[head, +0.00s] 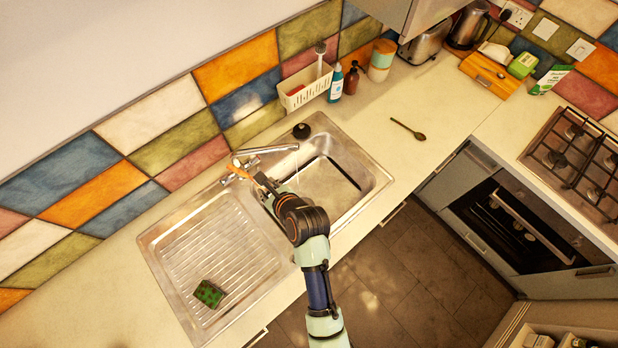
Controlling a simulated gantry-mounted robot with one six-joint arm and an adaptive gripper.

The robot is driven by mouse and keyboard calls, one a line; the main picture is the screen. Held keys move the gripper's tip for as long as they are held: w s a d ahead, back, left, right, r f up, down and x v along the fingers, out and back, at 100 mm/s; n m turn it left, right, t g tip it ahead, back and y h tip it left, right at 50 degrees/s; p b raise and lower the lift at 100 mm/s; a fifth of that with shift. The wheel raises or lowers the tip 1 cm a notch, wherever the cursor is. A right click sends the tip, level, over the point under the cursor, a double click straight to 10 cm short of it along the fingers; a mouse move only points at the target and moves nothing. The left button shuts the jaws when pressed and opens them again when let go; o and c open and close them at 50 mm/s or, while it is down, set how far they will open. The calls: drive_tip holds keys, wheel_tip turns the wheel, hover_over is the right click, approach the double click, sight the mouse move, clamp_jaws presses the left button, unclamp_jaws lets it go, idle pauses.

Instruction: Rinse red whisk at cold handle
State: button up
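My gripper (258,183) is at the back edge of the sink, close to the tap. Its fingers are small and partly hidden by my wrist, so I cannot tell whether they are open or shut. A small orange piece (238,168) shows just beyond the fingertips beside the tap; I cannot tell what it is. The metal tap (272,150) has its spout over the basin (330,187), and a thin pale line like running water drops from its end. The tap's handles are too small or covered to tell apart. No red whisk can be made out clearly.
A green sponge (209,293) lies on the drainboard (222,250). A white caddy (305,88) with a brush, a blue bottle (336,83) and a brown bottle (352,78) stand behind the sink.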

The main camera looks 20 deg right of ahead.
drive_tip(key=shift+w+a, duration=0.15)
drive_tip(key=shift+a, duration=0.45)
drive_tip(key=shift+d, duration=0.15)
drive_tip(key=shift+d, duration=0.45)
drive_tip(key=shift+a, duration=0.1)
drive_tip(key=shift+a, duration=0.5)
drive_tip(key=shift+d, duration=0.1)
